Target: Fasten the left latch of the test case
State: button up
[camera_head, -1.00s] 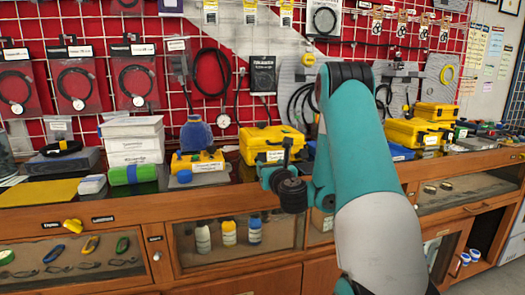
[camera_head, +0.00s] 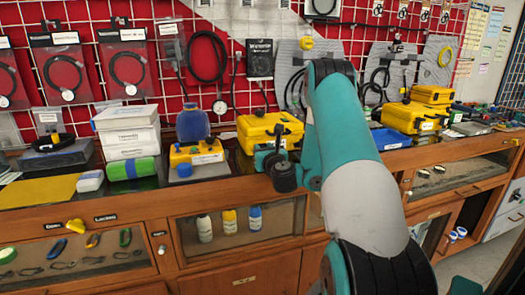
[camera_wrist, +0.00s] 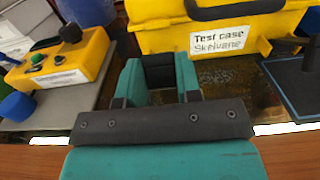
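The test case is a yellow box (camera_head: 268,130) with a black handle on the counter behind my gripper. In the wrist view its yellow front (camera_wrist: 165,38) bears a "Test case Skelvane" label (camera_wrist: 222,38).
A yellow control box with knobs (camera_head: 196,152) and a blue bottle (camera_head: 193,122) stand left of the case. A blue tray (camera_head: 388,138) and stacked yellow cases (camera_head: 412,118) are to its right. The wooden counter edge (camera_wrist: 25,158) runs below my gripper.

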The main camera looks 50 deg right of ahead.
jog(key=shift+c, duration=0.5)
jog(key=shift+r, duration=0.1)
jog(key=shift+r+p, duration=0.1)
jog(key=shift+p, duration=0.5)
